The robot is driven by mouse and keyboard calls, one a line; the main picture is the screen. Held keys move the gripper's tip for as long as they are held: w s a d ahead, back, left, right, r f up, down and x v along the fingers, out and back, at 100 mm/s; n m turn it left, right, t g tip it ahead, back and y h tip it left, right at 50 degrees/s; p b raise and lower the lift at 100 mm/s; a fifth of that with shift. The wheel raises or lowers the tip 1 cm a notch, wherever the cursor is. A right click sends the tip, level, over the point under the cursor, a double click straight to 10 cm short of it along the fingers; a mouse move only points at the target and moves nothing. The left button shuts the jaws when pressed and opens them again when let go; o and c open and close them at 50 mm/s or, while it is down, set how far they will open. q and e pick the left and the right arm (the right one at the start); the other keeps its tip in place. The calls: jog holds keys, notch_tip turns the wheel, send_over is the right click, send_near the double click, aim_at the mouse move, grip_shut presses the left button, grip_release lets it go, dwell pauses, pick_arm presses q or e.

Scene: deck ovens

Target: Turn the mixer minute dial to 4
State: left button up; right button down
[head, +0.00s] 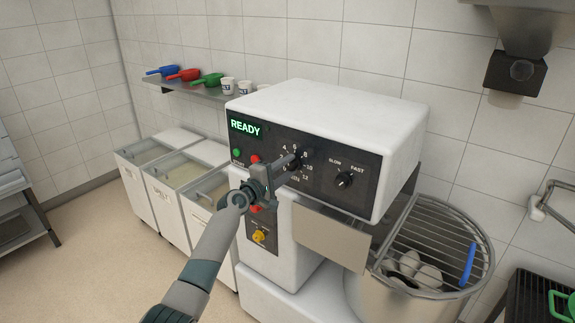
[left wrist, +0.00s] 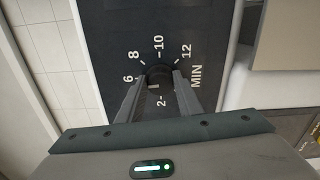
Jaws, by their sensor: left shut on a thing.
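The mixer's black control panel (head: 322,180) faces me on the white mixer head (head: 340,130), with a green READY display (head: 245,128). The minute dial (left wrist: 158,72) is a dark round knob ringed by white numbers; 2, 6, 8, 10 and 12 are legible in the left wrist view, and the 4 is hidden behind a finger. My left gripper (head: 291,163) is at this dial, its two fingers (left wrist: 157,88) closed on either side of the knob. A small light mark shows between the fingers, but I cannot tell which number the dial points to. My right gripper is out of view.
The slow-fast knob (head: 344,180) is right of the dial. Green (head: 237,152) and red (head: 255,158) buttons are left, and a yellow knob (head: 258,236) is below. A steel bowl with a wire guard (head: 440,235) is at the right. Ingredient bins (head: 165,205) stand at the left.

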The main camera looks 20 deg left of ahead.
pick_arm(q)
jog(key=n, duration=0.1)
jog(key=n+p, duration=0.1)
jog(key=n, duration=0.1)
jog(key=n+p, duration=0.1)
jog(key=shift+r+n, duration=0.25)
jog(key=shift+n, duration=0.05)
jog(key=shift+f+n+p, duration=0.1)
jog(key=shift+n+p, duration=0.9)
jog(key=shift+n, duration=0.5)
jog(key=o, duration=1)
jog(key=shift+f, duration=0.1)
jog(key=shift+o, duration=0.2)
jog(key=shift+s+a, duration=0.1)
jog(key=shift+s+a, duration=0.2)
jog(key=shift+s, duration=0.3)
jog(key=b+v, duration=0.3)
jog(key=v, duration=1.3)
